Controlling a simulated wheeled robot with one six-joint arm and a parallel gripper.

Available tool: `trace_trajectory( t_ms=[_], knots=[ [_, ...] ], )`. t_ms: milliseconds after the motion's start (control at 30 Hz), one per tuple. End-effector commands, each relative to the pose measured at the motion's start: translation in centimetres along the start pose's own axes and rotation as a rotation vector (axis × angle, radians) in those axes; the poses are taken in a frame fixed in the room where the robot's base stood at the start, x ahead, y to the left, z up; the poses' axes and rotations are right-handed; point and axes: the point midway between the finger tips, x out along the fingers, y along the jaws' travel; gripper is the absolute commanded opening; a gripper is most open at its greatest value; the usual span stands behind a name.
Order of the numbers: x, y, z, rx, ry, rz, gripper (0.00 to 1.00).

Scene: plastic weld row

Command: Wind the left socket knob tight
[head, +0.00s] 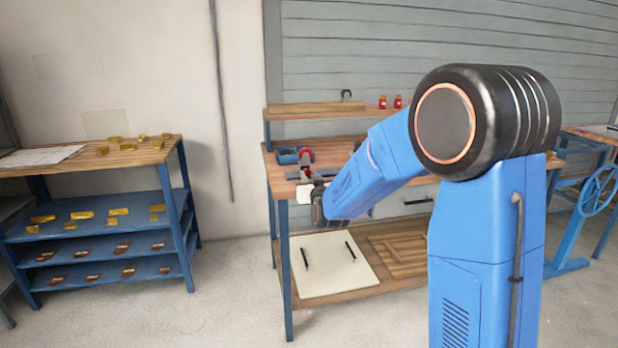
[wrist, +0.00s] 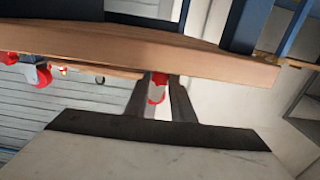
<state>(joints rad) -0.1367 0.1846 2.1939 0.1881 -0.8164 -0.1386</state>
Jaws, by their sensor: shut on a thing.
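A red knob (wrist: 157,94) shows between the two dark fingers of my gripper (wrist: 157,84) in the wrist view. The fingers are shut on it, one on each side, and hide part of it. In the head view my gripper (head: 308,183) is at the front left of the workbench, with red parts (head: 305,172) just above it. My arm and the gripper body hide much of this spot. I cannot tell from these frames how far the knob is wound in.
A blue rack (head: 100,215) with yellow and brown pieces stands left. The floor between is clear.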

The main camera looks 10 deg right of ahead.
Motion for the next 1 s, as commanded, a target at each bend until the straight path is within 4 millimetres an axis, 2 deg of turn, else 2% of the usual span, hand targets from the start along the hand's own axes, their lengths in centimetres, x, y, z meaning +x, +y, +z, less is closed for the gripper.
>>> trace_trajectory(
  t_ms=[267, 700, 1000],
  knots=[
    [-0.01, 0.05, -0.01, 0.119, 0.0, 0.0, 0.0],
    [-0.01, 0.16, 0.01, 0.408, 0.001, 0.0, 0.0],
    [-0.01, 0.2, 0.03, 0.504, 0.001, 0.0, 0.0]
  ],
)
